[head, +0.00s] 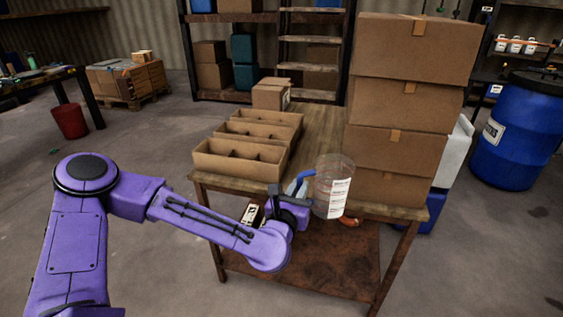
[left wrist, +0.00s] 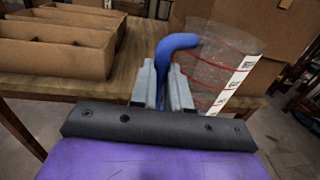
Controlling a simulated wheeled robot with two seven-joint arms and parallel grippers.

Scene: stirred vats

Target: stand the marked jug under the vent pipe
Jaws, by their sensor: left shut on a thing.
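A clear jug (head: 333,184) with red lines, a white label strip and a blue handle is at the front edge of the wooden table in the head view. My left gripper (head: 302,186) is shut on the jug's blue handle. In the left wrist view the two grey fingers (left wrist: 165,85) close around the handle, and the jug (left wrist: 212,65) stands upright or nearly so just right of them. I cannot tell whether its base touches anything. My right gripper is not in view. I cannot make out a vent pipe.
The wooden table (head: 318,135) holds open divided cardboard boxes (head: 240,160) on its left and a tall stack of cartons (head: 408,95) on its right, close to the jug. A blue drum (head: 515,130) stands at the right.

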